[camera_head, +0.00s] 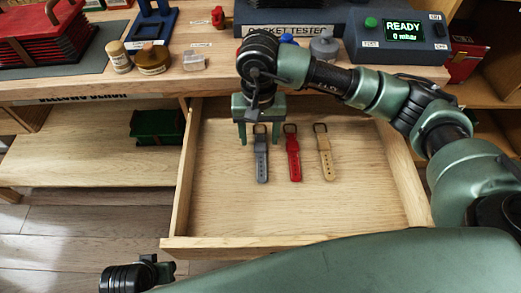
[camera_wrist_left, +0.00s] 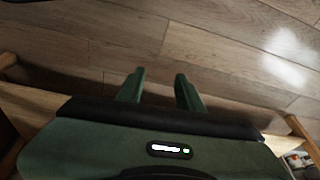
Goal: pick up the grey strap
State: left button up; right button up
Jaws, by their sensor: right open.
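The grey strap (camera_head: 261,160) lies lengthwise in the open wooden drawer (camera_head: 220,210), its buckle at the far end. It is the leftmost of three straps. My right gripper (camera_head: 260,137) reaches down from above at the strap's buckle end. Its fingers are open, one on each side of the buckle in the picture; I cannot tell their exact height above the strap. My left gripper (camera_wrist_left: 159,85) is open and empty, with bare floor beyond its fingers in the left wrist view. In the head view only part of the left arm shows, at the bottom left.
A red strap (camera_head: 293,158) and a tan strap (camera_head: 326,157) lie right of the grey one, close by. The drawer's front and side walls surround them. The benchtop (camera_head: 205,83) overhangs the drawer's back. The drawer's front area is clear.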

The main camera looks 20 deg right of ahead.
aim_at(260, 149)
notch_tip(260, 149, down, 4)
jog(key=shift+s+d+f, duration=0.1)
jog(key=shift+f, duration=0.1)
grip_shut()
pick_arm(q)
jog(key=shift+r, duration=0.8)
jog(key=shift+s, duration=0.1)
pick_arm(e)
jog(key=shift+r, duration=0.1)
